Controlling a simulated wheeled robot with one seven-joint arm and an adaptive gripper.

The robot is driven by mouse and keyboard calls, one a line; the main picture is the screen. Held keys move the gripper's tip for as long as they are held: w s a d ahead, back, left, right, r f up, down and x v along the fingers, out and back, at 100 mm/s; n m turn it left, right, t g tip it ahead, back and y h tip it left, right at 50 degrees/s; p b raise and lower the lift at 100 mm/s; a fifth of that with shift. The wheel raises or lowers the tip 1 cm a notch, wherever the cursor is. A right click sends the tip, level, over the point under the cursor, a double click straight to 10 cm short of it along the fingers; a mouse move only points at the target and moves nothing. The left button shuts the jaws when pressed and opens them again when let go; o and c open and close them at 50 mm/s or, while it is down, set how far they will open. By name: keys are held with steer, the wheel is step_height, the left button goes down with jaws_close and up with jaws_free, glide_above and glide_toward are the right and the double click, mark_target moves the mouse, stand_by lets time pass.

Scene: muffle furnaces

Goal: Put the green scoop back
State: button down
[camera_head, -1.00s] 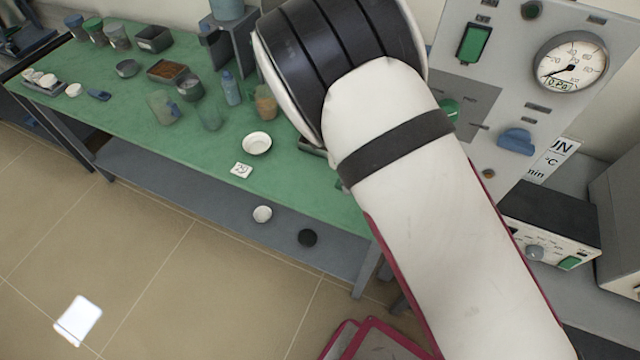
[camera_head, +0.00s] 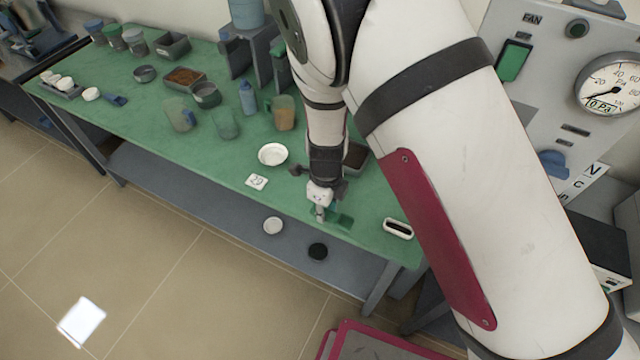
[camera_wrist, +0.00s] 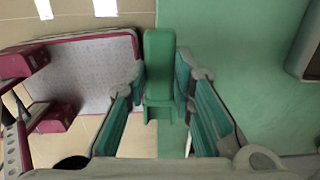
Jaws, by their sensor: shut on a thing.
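The green scoop (camera_wrist: 159,55) stands out between my fingertips in the wrist view. My gripper (camera_wrist: 160,85) is shut on the scoop, with one teal-padded finger on each side of it. In the head view my gripper (camera_head: 322,214) is near the front edge of the green table (camera_head: 225,165). There the scoop (camera_head: 344,221) shows as a dark green shape just right of the fingertips, partly hidden. I cannot tell whether it touches the table top.
A tray with dark contents (camera_head: 356,157) is partly behind my arm. A white slotted piece (camera_head: 398,228) lies to the right. A white dish (camera_head: 272,154) and a number card (camera_head: 256,182) lie to the left. Cups and a bottle (camera_head: 247,98) stand farther back.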

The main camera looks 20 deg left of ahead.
steer(key=w+a+b, duration=0.1)
steer(key=w+b, duration=0.1)
steer(key=w, duration=0.1)
steer(key=w+a+b, duration=0.2)
steer(key=w+a+f+b, duration=0.1)
steer(key=w+a+b, duration=0.1)
steer(key=w, duration=0.1)
steer(key=shift+w, duration=0.35)
steer(key=shift+w+a+f+b, duration=0.1)
steer(key=shift+w+f+b, duration=0.15)
steer(key=shift+b, duration=0.45)
step_height(320, 180, down, 3)
steer(key=shift+r+b, duration=0.1)
steer(key=shift+b, duration=1.05)
steer(key=shift+s, duration=0.1)
steer(key=c, duration=1.4)
jaws_free()
steer(key=shift+o, duration=0.2)
step_height(320, 180, up, 12)
steer(key=shift+p, duration=0.35)
